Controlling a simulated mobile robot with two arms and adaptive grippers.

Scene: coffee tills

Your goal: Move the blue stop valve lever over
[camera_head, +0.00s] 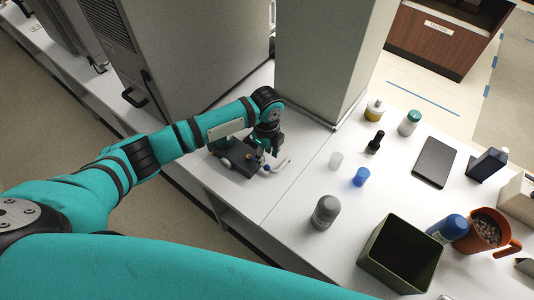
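A dark box-shaped fixture (236,158) stands on the white counter at the foot of the grey pillar, with a pale curved spout (281,165) at its right side. A small blue part (267,168) shows next to the spout; it may be the stop valve lever, but it is too small to tell which way it points. My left gripper (266,146) is directly over the fixture, fingers pointing down, and hides part of it. I cannot tell whether the fingers touch the lever or how far apart they are. My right gripper is out of view.
A grey pillar (325,60) and a tall grey cabinet (195,50) rise close behind my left arm. Right of the fixture are a white cup (336,160), a blue cup (361,177), a grey bottle (325,212), an open dark green bin (398,255) and an orange pitcher (487,232).

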